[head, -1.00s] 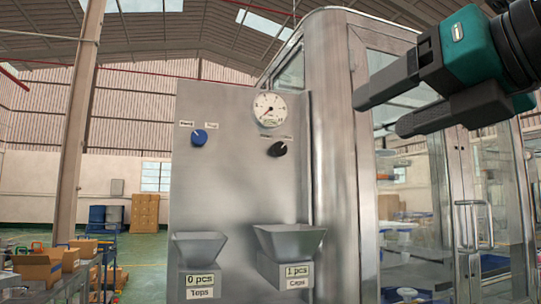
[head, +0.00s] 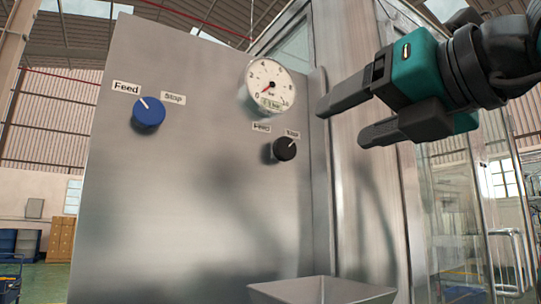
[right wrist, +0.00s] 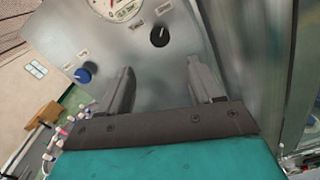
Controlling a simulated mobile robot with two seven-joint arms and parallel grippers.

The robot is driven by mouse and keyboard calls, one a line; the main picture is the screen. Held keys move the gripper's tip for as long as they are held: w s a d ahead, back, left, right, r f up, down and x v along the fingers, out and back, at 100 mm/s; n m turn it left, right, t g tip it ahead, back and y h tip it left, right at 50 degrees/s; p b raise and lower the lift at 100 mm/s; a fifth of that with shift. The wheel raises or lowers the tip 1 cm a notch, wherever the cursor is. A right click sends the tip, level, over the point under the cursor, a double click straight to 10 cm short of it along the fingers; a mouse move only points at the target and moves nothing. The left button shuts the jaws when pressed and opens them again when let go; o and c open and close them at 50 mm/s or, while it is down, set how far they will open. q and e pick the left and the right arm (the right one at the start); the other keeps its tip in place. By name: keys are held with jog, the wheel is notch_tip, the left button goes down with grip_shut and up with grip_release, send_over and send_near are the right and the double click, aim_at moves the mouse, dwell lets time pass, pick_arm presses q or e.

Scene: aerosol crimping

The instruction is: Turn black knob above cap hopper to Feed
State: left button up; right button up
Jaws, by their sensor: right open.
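The black knob (head: 285,148) is on the steel panel (head: 190,200), below the gauge. Its white mark points up and right, towards the Stop label (head: 293,134); the Feed label (head: 261,127) is to its upper left. The cap hopper (head: 322,290) shows at the bottom edge of the head view. My right gripper (head: 343,122) is open and empty, to the right of the knob and apart from it. In the right wrist view the black knob (right wrist: 160,36) lies beyond and between the open fingers (right wrist: 160,72). My left gripper is not in view.
A blue knob (head: 148,113) sits to the left on the same panel, its mark towards its own Feed label (head: 126,88). The round gauge (head: 270,87) is just above the black knob. A glass-doored cabinet (head: 450,220) stands to the right.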

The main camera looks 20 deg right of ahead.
aim_at(287, 147)
jog(key=w, duration=0.3)
jog(key=w+a+p, duration=0.1)
jog(key=w, duration=0.3)
jog(key=w+p, duration=0.1)
jog(key=w, duration=0.3)
jog(key=shift+w+a+r, duration=0.1)
jog(key=shift+w+a, duration=0.05)
jog(key=shift+a, duration=0.15)
jog(key=shift+w+a, duration=0.1)
jog(key=shift+w, duration=0.55)
jog(key=shift+c, duration=0.4)
jog(key=shift+c, duration=0.7)
jog(key=c, duration=0.8)
jog(key=shift+c, duration=0.2)
